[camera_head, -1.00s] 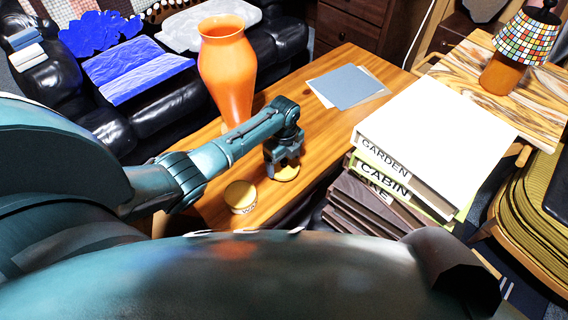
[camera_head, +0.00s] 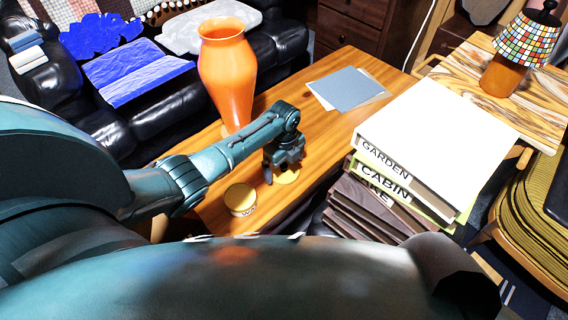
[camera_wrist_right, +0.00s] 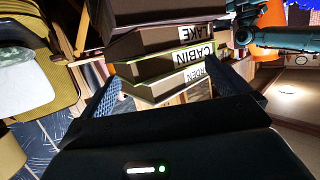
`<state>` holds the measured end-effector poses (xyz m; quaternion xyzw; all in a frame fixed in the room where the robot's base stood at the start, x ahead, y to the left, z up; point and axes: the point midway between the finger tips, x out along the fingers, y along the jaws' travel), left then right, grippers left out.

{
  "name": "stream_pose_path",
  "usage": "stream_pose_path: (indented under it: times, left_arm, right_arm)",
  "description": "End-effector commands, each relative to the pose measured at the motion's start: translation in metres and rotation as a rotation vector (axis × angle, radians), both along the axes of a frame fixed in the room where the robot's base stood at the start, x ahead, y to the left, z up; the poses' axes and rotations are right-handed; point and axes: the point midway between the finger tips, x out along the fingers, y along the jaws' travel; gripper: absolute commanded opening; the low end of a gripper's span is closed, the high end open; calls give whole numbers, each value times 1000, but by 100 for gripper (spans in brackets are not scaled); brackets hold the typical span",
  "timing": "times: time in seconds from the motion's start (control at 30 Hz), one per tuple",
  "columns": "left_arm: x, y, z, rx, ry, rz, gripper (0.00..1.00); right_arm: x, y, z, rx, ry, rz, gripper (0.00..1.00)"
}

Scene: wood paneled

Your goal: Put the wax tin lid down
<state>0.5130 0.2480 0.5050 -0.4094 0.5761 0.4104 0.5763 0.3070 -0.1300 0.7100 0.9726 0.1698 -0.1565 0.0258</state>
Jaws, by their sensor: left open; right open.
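The wax tin (camera_head: 241,198), a round yellowish tin with lettering on its side, stands on the wooden table in the head view. The wax tin lid (camera_head: 287,178), a flat yellow disc, lies on the table to the right of the tin, apart from it. My left gripper (camera_head: 282,175) is open just above the lid, its fingers hiding part of it. Whether a finger touches the lid I cannot tell. My right gripper (camera_wrist_right: 168,72) is open and empty in the right wrist view, in front of a stack of books.
An orange vase (camera_head: 228,75) stands behind my left forearm. Blue and pale sheets (camera_head: 347,88) lie farther back on the table (camera_head: 312,128). A stack of books, topped by a white one (camera_head: 437,130), stands on the right. Bare wood lies between lid and sheets.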

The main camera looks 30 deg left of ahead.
Motion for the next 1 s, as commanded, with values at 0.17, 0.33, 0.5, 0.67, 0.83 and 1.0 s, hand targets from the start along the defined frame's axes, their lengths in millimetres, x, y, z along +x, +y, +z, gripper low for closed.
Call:
stream_pose_path:
  times: [0.17,0.33,0.5,0.67,0.83,1.0]
  left_arm:
    - [1,1,35,1,-3,-1,100]
    - [1,0,73,0,-3,-1,100]
    - [1,0,102,0,-2,0,100]
    - [0,0,115,-1,-2,1,100]
    - [-15,-20,97,-41,-63,73,100]
    - [-55,-68,67,-209,-240,323,100]
  right_arm:
    - [1,-3,22,26,-18,-15,100]
    - [-4,-12,37,54,-20,-44,100]
    - [-8,-16,47,83,-20,-66,100]
    - [-8,-19,51,95,-27,-80,100]
    - [-9,-21,50,100,-24,-88,100]
    - [-11,-20,47,101,-16,-90,100]
